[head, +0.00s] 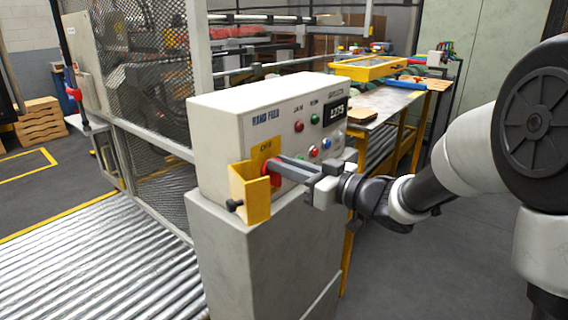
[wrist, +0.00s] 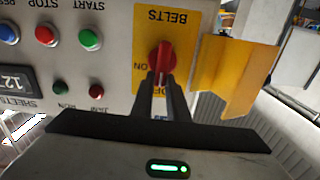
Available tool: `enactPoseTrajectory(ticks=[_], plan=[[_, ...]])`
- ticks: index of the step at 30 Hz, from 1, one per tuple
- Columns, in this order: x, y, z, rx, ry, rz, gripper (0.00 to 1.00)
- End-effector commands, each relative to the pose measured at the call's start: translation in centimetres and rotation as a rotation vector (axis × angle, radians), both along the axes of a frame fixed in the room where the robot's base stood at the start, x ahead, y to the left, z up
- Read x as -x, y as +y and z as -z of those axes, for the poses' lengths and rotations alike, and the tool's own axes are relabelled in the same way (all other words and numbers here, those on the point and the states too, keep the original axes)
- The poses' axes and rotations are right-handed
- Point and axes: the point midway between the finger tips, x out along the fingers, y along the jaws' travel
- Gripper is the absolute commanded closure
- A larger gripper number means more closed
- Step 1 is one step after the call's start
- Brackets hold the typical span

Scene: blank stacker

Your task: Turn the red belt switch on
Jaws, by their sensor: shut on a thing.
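The red belt switch (wrist: 161,57) is a rotary knob on a yellow plate (wrist: 148,20) marked BELTS, upside down in the wrist view. ON shows on the plate just left of the knob. In the head view the plate (head: 266,152) is on the front of a white control box (head: 230,125). My gripper (wrist: 160,85) is shut on the red knob, with its fingertips at the knob's near end. In the head view my gripper (head: 275,170) reaches the knob from the right, and the fingers hide most of it.
A yellow guard flap (head: 250,193) stands open beside the plate. Green (wrist: 90,39), red (wrist: 47,35) and blue (wrist: 8,33) buttons and a display (wrist: 18,79) are on the same panel. A grey pedestal (head: 235,255) carries the box. A roller conveyor (head: 95,260) lies left.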

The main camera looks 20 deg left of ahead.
Motion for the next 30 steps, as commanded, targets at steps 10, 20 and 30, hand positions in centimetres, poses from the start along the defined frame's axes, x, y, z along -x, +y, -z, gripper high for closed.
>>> enactPoseTrajectory(ticks=[10, 20, 30], plan=[[-0.5, -0.3, -0.5, -0.087, 0.217, 0.001, 1.00], [-1.2, -0.6, -0.1, -0.207, 0.506, 0.002, 1.00], [-1.8, -0.8, 0.5, -0.333, 0.805, 0.002, 1.00]])
